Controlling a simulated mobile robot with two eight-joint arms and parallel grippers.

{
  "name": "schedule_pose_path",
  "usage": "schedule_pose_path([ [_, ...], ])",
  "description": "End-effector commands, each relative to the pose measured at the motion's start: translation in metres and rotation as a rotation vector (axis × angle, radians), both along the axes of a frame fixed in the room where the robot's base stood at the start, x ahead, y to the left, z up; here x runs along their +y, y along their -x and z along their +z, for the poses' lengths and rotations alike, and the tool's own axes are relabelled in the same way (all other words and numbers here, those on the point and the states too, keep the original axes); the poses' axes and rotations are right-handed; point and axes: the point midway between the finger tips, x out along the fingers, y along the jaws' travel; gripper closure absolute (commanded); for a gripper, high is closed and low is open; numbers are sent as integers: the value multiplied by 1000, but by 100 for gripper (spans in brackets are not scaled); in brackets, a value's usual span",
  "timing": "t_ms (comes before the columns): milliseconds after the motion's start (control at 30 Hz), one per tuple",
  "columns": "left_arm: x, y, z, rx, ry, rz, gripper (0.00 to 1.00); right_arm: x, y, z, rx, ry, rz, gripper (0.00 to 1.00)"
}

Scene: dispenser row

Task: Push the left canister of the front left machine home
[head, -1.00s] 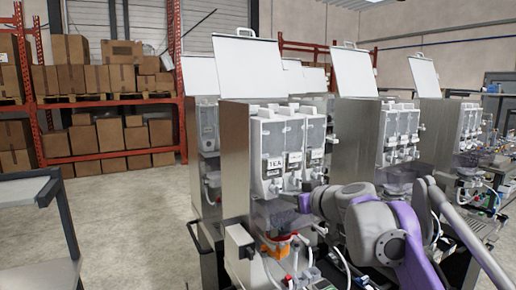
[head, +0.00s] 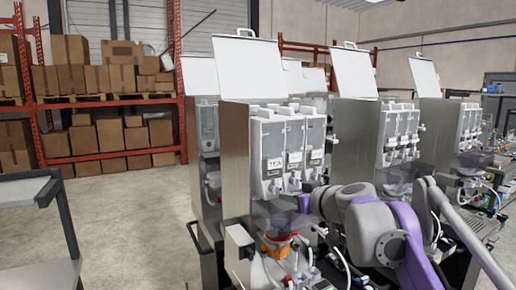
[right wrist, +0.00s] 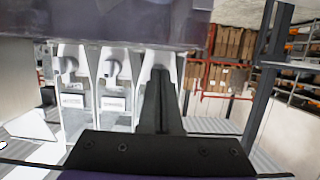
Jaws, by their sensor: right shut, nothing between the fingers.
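The front left machine (head: 235,160) is a steel cabinet with its white lid (head: 248,68) raised. Three pale canisters stand side by side in it. The left canister (head: 268,150) has a TEA label and a spout below. The middle canister (head: 293,145) and right canister (head: 315,140) stand beside it. My right gripper (right wrist: 160,85) is shut and empty. In the upside-down right wrist view, its fingers overlap the rightmost canister (right wrist: 148,65), apparently the left one; contact cannot be told. In the head view my right arm is low at the machine's front right. My left gripper is not seen.
Hoses and small parts crowd the ledge below the canisters, with an orange-rimmed container (head: 276,244) there. More machines (head: 355,140) stand to the right. A grey cart (head: 40,225) is at left. Floor between the cart and machine is clear.

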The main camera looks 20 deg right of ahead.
Motion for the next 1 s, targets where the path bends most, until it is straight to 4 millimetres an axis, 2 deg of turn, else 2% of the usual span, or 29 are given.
schedule_pose_path([
  [567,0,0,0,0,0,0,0,0,-1,0,0,0,0,100],
  [1000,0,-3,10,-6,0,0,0,1,-17,1,-1,0,0,100],
])
